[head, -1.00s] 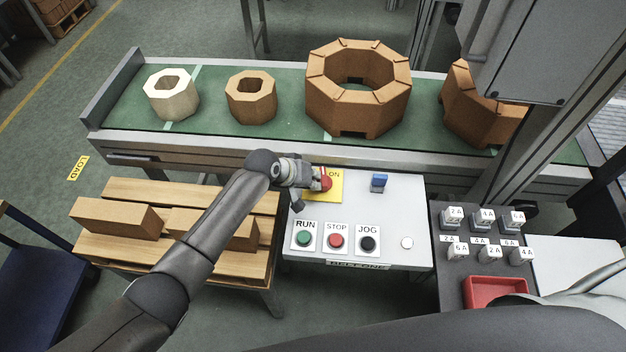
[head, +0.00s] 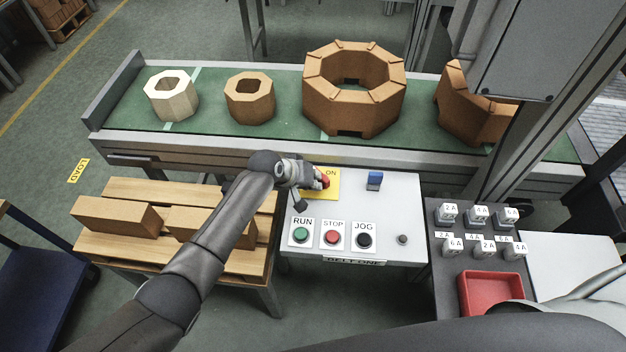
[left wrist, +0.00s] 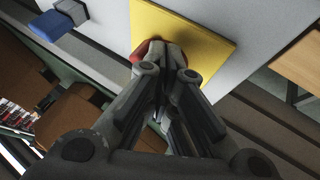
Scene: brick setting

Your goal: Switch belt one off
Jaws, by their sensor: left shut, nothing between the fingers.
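The belt one control panel (head: 392,205) is a white console with a BELT ONE label on its front edge. Its yellow plate (head: 333,191) reads ON and carries a red rotary switch (head: 324,179), partly hidden by my left gripper (head: 314,181). In the left wrist view the gripper (left wrist: 165,48) is shut and empty, its fingertips against or right beside the red switch (left wrist: 141,50); contact is hard to tell. Green RUN (head: 301,235), red STOP (head: 332,237) and black JOG (head: 364,240) buttons line the front. A small round lamp (head: 403,239) looks dark. My right gripper is out of view.
A blue part (head: 374,180) stands on the panel's right. Behind, the green conveyor belt (head: 215,120) carries several octagonal blocks. A pallet (head: 130,188) with bricks is left; a grey stand with labelled blocks and a red tray (head: 463,293) is right.

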